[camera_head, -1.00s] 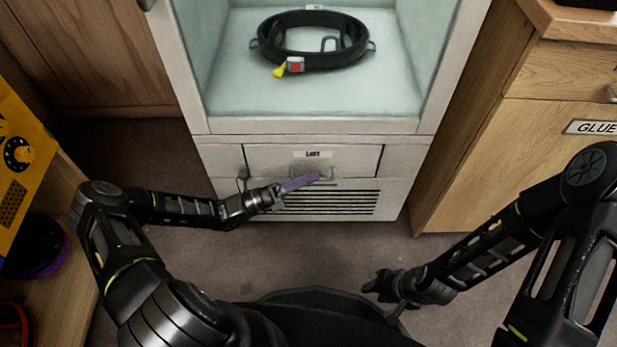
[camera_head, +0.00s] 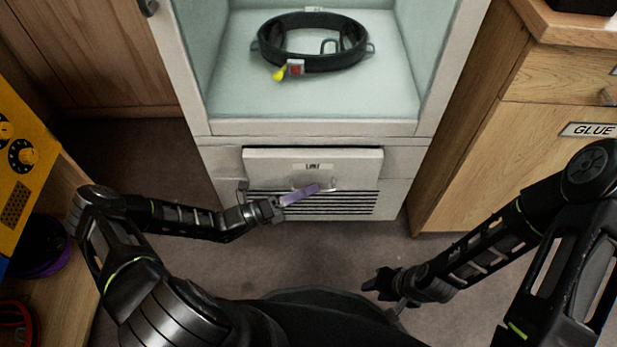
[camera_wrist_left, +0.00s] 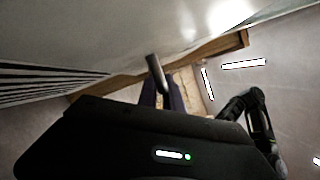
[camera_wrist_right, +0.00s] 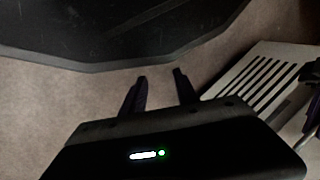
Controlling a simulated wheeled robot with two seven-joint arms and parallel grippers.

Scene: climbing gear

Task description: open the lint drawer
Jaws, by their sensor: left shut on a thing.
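The lint drawer (camera_head: 270,165) is a pale panel with a small label, below the open cabinet bay and above a slotted vent. Its top edge stands out a little from the cabinet front. My left gripper (camera_head: 303,195) is at the drawer's handle, its purple fingers shut on it. In the left wrist view, the grey handle bar (camera_wrist_left: 155,72) shows between the fingers. My right gripper (camera_head: 384,283) is away from the drawer, low over the floor. In the right wrist view its fingers (camera_wrist_right: 160,88) are apart with nothing between them.
A black harness-like ring (camera_head: 312,42) with a red and yellow buckle lies in the cabinet bay. A wooden cabinet (camera_head: 500,170) labelled GLUE stands to the right. A yellow panel (camera_head: 25,150) is at the left. Bare floor lies in front of the drawer.

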